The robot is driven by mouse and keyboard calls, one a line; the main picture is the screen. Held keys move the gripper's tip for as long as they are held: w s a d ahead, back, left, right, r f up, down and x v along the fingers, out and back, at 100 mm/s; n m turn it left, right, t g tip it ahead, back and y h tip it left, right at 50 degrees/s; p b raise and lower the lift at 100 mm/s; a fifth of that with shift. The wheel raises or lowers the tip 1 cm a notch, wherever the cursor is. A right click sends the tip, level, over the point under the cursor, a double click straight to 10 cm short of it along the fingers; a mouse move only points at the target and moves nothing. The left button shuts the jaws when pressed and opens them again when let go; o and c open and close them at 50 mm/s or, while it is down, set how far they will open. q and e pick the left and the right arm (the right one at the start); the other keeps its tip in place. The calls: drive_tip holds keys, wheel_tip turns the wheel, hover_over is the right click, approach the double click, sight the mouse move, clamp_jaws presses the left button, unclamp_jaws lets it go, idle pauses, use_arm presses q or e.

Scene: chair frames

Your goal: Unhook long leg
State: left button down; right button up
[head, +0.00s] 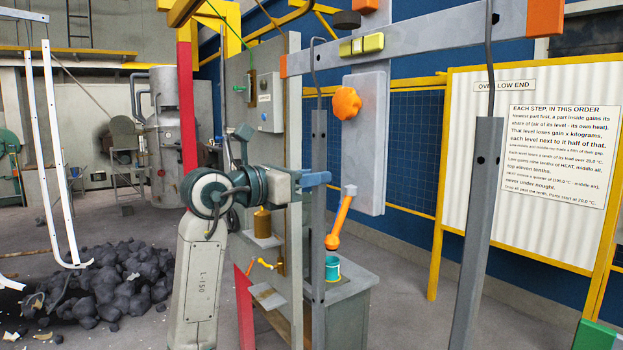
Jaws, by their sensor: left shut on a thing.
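A long grey leg (319,215) hangs upright from a thin wire hook (316,65) that reaches up to the grey overhead bar (420,40). My left gripper (317,179), with blue fingers, is shut on this leg at about its middle height. The leg's lower end runs down in front of the grey cabinet. A second grey leg (476,230) hangs on the right from a longer wire at the bar and leans slightly; its lower end is cut off by the frame. Whether the held leg's hook still bears on the bar is hard to tell. My right gripper is not in view.
A grey cabinet (345,300) with a teal tin (332,269) stands close behind the held leg. A grey panel (366,150) with an orange knob hangs behind. White curved frames (55,150) and a coal heap (110,280) are at left. A yellow-framed board (540,150) stands right.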

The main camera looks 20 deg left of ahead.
use_arm(q)
drive_tip(key=shift+r+p, duration=0.55)
drive_tip(key=shift+r, duration=0.3)
drive_tip(key=shift+s+a, duration=0.1)
idle(0.5)
drive_tip(key=shift+s+a, duration=0.1)
drive_tip(key=shift+b+v, duration=0.4)
drive_tip(key=shift+v, duration=0.7)
drive_tip(key=shift+s+a, duration=0.1)
drive_tip(key=shift+s, duration=0.05)
